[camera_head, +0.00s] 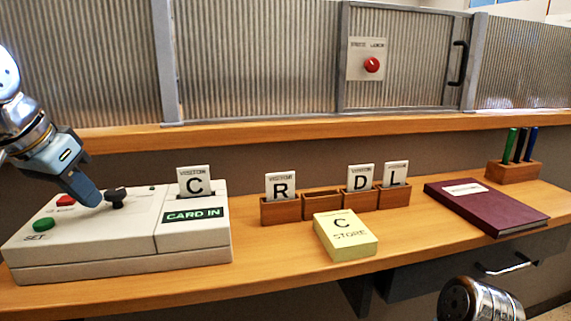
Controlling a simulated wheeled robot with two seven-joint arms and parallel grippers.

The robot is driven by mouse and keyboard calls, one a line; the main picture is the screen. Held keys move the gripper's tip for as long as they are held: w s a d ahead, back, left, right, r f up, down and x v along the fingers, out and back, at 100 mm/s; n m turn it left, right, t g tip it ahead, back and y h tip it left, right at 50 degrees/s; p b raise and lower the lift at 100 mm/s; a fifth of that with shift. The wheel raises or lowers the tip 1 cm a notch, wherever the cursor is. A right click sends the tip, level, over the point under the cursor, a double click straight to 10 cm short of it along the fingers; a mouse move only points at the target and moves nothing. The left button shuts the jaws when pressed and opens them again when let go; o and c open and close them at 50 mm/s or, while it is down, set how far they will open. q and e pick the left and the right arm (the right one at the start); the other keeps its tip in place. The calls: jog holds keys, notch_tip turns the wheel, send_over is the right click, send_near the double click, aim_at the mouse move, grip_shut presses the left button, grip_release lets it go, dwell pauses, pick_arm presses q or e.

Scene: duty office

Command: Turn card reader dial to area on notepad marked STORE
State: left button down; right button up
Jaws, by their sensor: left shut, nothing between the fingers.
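The card reader (125,232) is a cream box at the left of the desk. Its black dial (116,196) stands on top; the marks around it are too small to read. A visitor card C (194,181) stands upright in the reader's slot, above a CARD IN sign (193,215). The yellow notepad (345,234) reads C and STORE and sits at the middle front of the desk. My left gripper (94,199) is shut and empty, its tip just left of the dial; I cannot tell whether they touch. Only part of my right arm shows at lower right, its gripper out of view.
Wooden holders (322,203) bear cards R, D and L, with one holder empty. A maroon book (487,206) and a pen block (513,172) are at right. A ledge runs behind.

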pick_arm(q)
jog(key=shift+s+a+r, duration=0.15)
jog(key=shift+s, duration=0.05)
notch_tip(320, 180, up, 6)
jog(key=shift+f, duration=0.1)
dwell(0.4)
